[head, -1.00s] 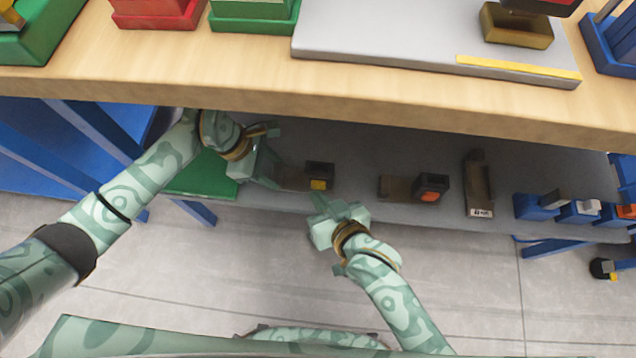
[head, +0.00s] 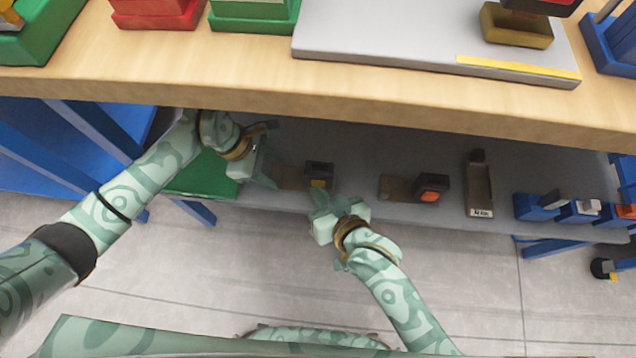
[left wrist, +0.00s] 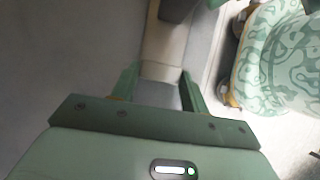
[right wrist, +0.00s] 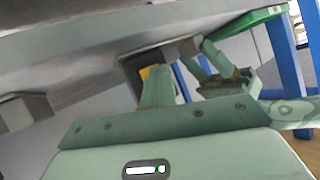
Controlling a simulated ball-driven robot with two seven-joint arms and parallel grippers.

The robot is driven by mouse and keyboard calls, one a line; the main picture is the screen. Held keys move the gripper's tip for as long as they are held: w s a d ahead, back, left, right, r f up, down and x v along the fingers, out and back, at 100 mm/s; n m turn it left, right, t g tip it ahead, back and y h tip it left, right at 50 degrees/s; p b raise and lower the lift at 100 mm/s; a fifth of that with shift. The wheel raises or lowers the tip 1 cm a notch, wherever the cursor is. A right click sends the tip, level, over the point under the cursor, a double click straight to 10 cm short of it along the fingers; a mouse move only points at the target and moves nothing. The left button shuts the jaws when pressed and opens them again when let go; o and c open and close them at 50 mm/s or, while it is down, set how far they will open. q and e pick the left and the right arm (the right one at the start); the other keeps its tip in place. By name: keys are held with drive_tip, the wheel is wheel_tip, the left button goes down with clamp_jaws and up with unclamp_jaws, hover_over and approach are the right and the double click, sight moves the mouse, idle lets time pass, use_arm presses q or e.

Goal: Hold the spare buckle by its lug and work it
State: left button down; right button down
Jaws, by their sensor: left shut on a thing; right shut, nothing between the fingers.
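The spare buckle, a dark block (head: 320,168) with a yellow button (head: 318,183) and a flat brownish lug (head: 291,178), lies on the grey under-shelf. My left gripper (head: 270,177) is shut on the lug from the left; in the left wrist view the pale lug (left wrist: 161,70) sits between its fingers. My right gripper (head: 322,197) is shut and empty, its fingertips at the button's front. In the right wrist view its fingers cover part of the yellow button (right wrist: 151,72); whether they touch it I cannot tell.
A second buckle with an orange button (head: 430,196) and a labelled grey bracket (head: 479,190) lie to the right on the shelf (head: 380,155). Blue holders (head: 540,207) stand further right. The wooden table edge (head: 250,88) overhangs above. A green panel (head: 205,175) is at left.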

drive_tip(key=shift+s, duration=0.9)
drive_tip(key=shift+s, duration=0.1)
drive_tip(key=s, duration=0.4)
drive_tip(key=shift+s+a, duration=0.1)
drive_tip(key=shift+s, duration=0.3)
use_arm(q)
drive_tip(key=c, duration=0.7)
unclamp_jaws()
drive_tip(key=shift+o, duration=0.2)
